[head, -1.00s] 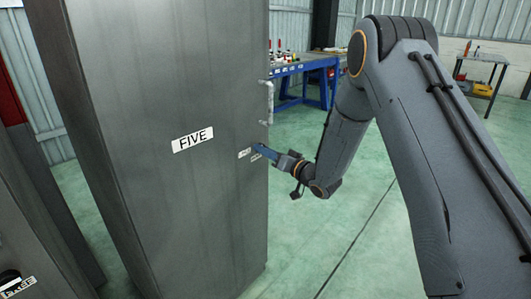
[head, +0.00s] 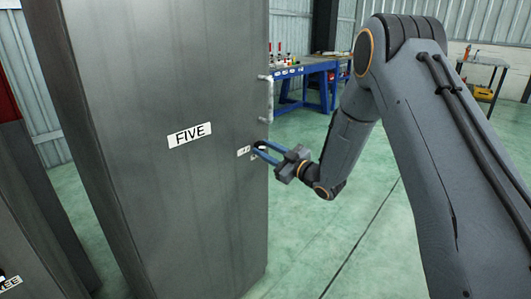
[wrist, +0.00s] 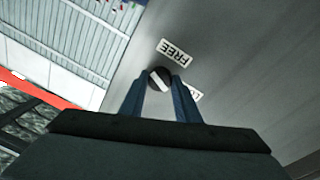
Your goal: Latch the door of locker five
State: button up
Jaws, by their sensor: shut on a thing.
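Locker five's grey door (head: 200,210) carries the FIVE label (head: 190,135) and looks shut. A small dark round latch knob (wrist: 159,78) with a white stripe sits near its right edge. My gripper (head: 262,149) has its two blue fingers closed around the knob, one on each side. In the wrist view the FREE label (wrist: 175,60) is up and right of the knob. A second label (wrist: 195,92), starting with L, is partly hidden by a finger. The stripe slants; I cannot tell which label it marks.
A pale vertical handle (head: 270,98) stands out from the door above my gripper. Another locker (head: 35,255) is at the lower left. A blue workbench (head: 300,85) and a side table (head: 483,75) stand behind. The green floor to the right is clear.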

jog(key=shift+n+y+b, duration=0.3)
jog(key=shift+n+b, duration=0.45)
jog(key=shift+n, duration=1.65)
jog(key=o, duration=1)
jog(key=shift+o, duration=0.2)
jog(key=r+v, duration=0.1)
jog(key=v, duration=0.6)
jog(key=shift+s+d+f, duration=0.2)
jog(key=shift+d+f, duration=0.2)
jog(key=shift+f, duration=0.1)
